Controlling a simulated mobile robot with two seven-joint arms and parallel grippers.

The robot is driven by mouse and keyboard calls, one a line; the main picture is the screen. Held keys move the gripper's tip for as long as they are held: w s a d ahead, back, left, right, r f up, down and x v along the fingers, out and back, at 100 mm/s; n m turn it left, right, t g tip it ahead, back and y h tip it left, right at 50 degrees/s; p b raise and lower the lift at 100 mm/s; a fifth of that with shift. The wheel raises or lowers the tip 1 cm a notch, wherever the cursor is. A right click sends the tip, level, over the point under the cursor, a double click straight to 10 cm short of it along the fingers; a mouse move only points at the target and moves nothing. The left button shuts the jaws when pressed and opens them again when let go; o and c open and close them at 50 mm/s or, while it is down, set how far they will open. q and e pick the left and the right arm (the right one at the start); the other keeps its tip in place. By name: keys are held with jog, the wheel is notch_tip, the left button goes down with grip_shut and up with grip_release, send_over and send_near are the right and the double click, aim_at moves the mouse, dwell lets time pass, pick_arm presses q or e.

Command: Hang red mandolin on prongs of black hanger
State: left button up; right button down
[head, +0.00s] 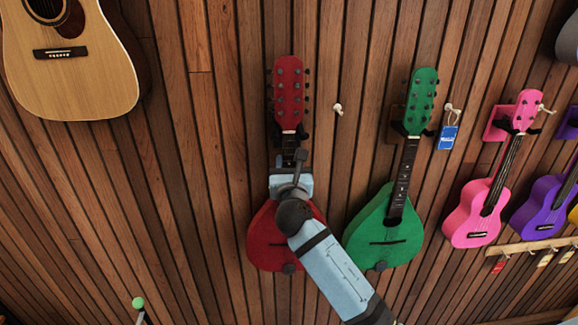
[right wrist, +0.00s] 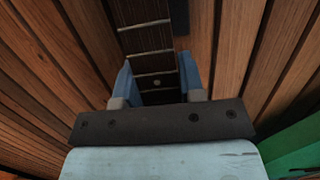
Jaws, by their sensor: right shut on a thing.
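The red mandolin (head: 266,238) is upright against the slatted wall, its headstock up and its round body below. My right gripper (head: 289,168) is shut on its neck, which shows as a dark fretboard between the blue fingers (right wrist: 157,88) in the right wrist view. My arm covers part of the mandolin's body. The black hanger (head: 303,132) shows dark prong ends on both sides of the neck, just below the red headstock (head: 289,88). I cannot tell whether the headstock bears on the prongs. My left gripper is not in view.
A green mandolin (head: 385,235) hangs close on the right, with a blue tag (head: 447,137) beside it. Pink (head: 470,215) and purple (head: 540,207) ukuleles hang further right. An acoustic guitar (head: 85,85) is at the upper left. The wall between the guitar and red mandolin is clear.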

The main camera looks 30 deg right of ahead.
jog(key=shift+f+b, duration=0.45)
jog(key=shift+f, duration=0.4)
dwell(0.6)
jog(key=c, duration=0.6)
grip_release()
jog(key=shift+c, duration=0.2)
jog(key=shift+f, duration=0.15)
jog(key=shift+s+a, duration=0.1)
jog(key=shift+s, duration=0.15)
jog(key=shift+s+a+p, duration=0.15)
jog(key=shift+s+p, duration=0.2)
jog(key=shift+s+a, duration=0.15)
jog(key=shift+s, duration=0.2)
